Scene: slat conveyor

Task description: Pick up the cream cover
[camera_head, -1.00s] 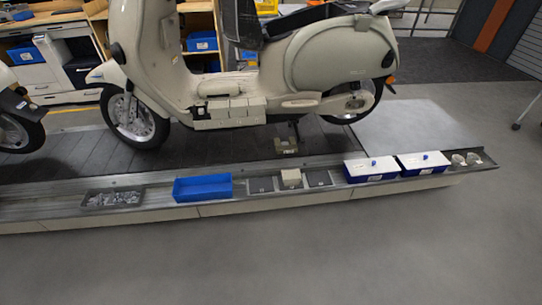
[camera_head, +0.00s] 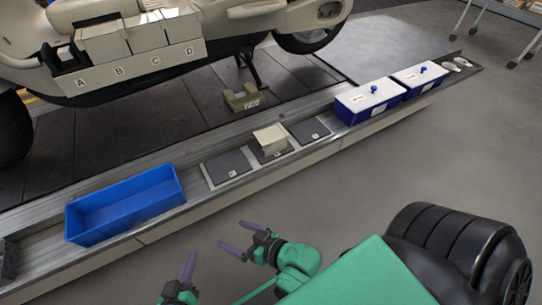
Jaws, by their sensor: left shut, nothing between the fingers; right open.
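A small cream cover (camera_head: 270,138), box-shaped, sits on the middle one of three dark square pads on the conveyor's side ledge. My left gripper (camera_head: 190,262) is at the bottom edge of the head view, shut and empty, its purple fingers pointing up. My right gripper (camera_head: 230,233) is to its right, with two purple fingers spread apart and nothing between them. Both grippers are over the grey floor, nearer to me than the ledge and apart from the cover.
A blue open bin (camera_head: 125,205) stands on the ledge left of the pads. Two white-lidded blue boxes (camera_head: 370,97) stand to the right. Behind is a cream scooter (camera_head: 225,18) with a panel lettered A to D. A small stand (camera_head: 243,100) is on the slats.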

